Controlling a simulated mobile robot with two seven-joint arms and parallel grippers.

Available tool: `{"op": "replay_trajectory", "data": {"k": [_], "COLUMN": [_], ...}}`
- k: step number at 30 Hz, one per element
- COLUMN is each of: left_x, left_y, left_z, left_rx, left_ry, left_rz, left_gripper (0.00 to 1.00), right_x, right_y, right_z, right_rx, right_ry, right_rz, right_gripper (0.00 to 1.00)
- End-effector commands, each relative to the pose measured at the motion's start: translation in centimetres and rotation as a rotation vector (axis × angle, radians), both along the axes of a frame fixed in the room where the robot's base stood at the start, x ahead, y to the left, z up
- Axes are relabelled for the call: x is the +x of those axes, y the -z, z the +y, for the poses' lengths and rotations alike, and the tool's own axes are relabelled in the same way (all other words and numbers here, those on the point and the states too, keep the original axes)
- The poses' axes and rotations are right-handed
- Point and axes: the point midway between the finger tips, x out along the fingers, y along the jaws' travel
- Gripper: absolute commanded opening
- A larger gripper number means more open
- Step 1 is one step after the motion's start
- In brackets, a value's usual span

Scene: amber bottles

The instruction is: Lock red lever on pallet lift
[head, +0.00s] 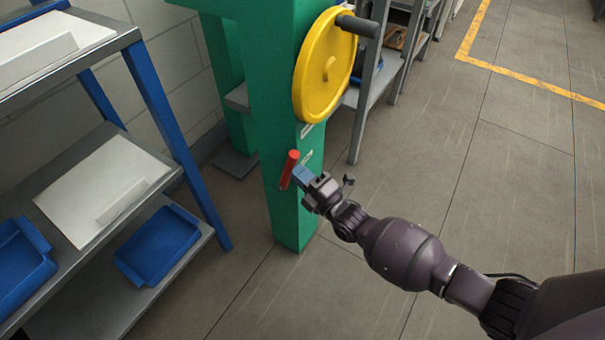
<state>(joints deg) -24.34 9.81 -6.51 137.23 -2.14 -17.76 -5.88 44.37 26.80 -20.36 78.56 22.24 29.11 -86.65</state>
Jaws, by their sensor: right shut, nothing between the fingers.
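The red lever (289,168) is a short red bar on the front of the green post of the pallet lift (287,222). It stands close to upright, its top leaning a little to the right. My right gripper (299,174) is shut and empty, with its blue-grey fingertips right beside the lever on its right side. I cannot tell whether they touch it. The lever's mount is partly hidden by the gripper. A yellow handwheel (322,66) with a dark handle sits above on the same post. My left gripper is not in view.
A blue-framed shelf rack (160,92) stands at the left with white boards and blue bins (160,245). A grey shelf unit (372,82) stands behind the post. The floor (430,150) to the right is clear, with a yellow line (530,80) farther back.

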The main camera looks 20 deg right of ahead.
Motion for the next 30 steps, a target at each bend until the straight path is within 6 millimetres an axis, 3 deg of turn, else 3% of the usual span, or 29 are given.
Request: {"op": "replay_trajectory", "data": {"k": [1, 10, 17, 30], "left_x": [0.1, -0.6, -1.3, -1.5], "left_y": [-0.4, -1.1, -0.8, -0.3], "left_z": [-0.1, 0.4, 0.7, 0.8], "left_rx": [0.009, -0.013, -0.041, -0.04], "left_ry": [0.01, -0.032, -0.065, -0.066], "left_rz": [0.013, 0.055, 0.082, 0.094], "left_gripper": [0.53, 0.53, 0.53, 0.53], "right_x": [0.4, 2.2, 3.4, 4.9], "right_y": [-1.1, -3.0, -2.6, -1.8], "right_z": [0.1, 1.3, 2.5, 3.9], "right_rx": [-0.01, -0.126, -0.228, -0.223], "right_ry": [0.0, 0.002, 0.001, -0.001], "right_rz": [0.003, 0.137, 0.277, 0.282], "right_gripper": [0.0, 0.0, 0.0, 0.0]}}
